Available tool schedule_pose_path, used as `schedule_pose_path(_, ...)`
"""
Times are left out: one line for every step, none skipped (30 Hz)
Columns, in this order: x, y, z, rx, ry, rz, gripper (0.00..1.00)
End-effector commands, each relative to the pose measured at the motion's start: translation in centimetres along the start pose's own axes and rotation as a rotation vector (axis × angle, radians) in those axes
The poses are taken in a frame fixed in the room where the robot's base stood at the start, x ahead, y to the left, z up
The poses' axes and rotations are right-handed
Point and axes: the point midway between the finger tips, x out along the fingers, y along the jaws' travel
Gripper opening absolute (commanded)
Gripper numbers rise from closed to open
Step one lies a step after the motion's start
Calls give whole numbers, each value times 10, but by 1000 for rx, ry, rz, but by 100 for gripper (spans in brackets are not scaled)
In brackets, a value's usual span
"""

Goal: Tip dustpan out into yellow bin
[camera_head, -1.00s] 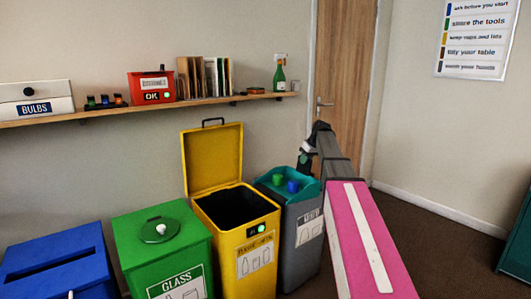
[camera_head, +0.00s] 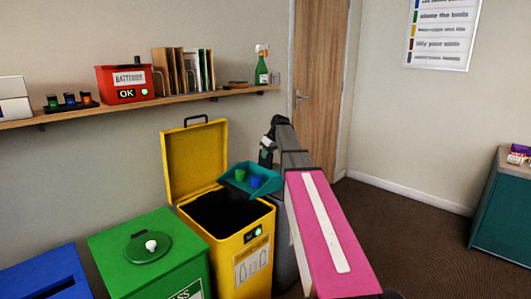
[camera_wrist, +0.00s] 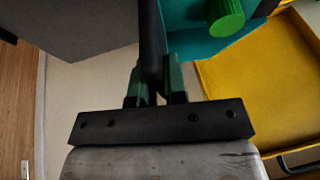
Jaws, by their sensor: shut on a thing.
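The yellow bin (camera_head: 228,248) stands with its lid raised and its dark inside showing; its yellow also shows in the wrist view (camera_wrist: 265,75). The teal dustpan (camera_head: 233,184) is over the back right part of the bin's opening and looks roughly level. It holds a green piece (camera_head: 240,175) and a blue piece (camera_head: 256,181). In the wrist view my gripper (camera_wrist: 156,82) is shut on the dark handle of the dustpan (camera_wrist: 195,45), with the green piece (camera_wrist: 226,16) in the pan. The blue piece is out of the wrist view.
A green glass bin (camera_head: 150,255) and a blue bin (camera_head: 45,275) stand to the left. A grey bin (camera_head: 284,260) is partly hidden behind my arm. A wall shelf (camera_head: 190,101) with a red battery box (camera_head: 125,84) and a spray bottle (camera_head: 262,66) runs above.

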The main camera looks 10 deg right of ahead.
Motion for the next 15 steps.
schedule_pose_path(4, 0, 2, -1, 0, 2, 0)
schedule_pose_path(5, 0, 2, -1, 1, 4, 0)
schedule_pose_path(8, 0, 3, -2, 1, 6, 0)
schedule_pose_path(9, 0, 4, -3, 0, 8, 0)
schedule_pose_path(11, 0, 5, -4, 0, 9, 0)
schedule_pose_path(14, 0, 6, -4, 0, 11, 0)
schedule_pose_path(16, 0, 7, -5, 0, 12, 0)
schedule_pose_path(18, 0, 8, -5, 0, 14, 0)
schedule_pose_path(20, 1, 8, -6, 0, 16, 0)
schedule_pose_path(22, 1, 9, -7, 0, 18, 0)
schedule_pose_path(23, 0, 10, -8, 1, 21, 0)
schedule_pose_path(20, -4, 9, -15, 1, 34, 0)
schedule_pose_path(19, -6, 8, -19, 1, 43, 0)
schedule_pose_path(18, -8, 8, -23, 1, 52, 0)
schedule_pose_path(16, -10, 7, -28, 1, 64, 0)
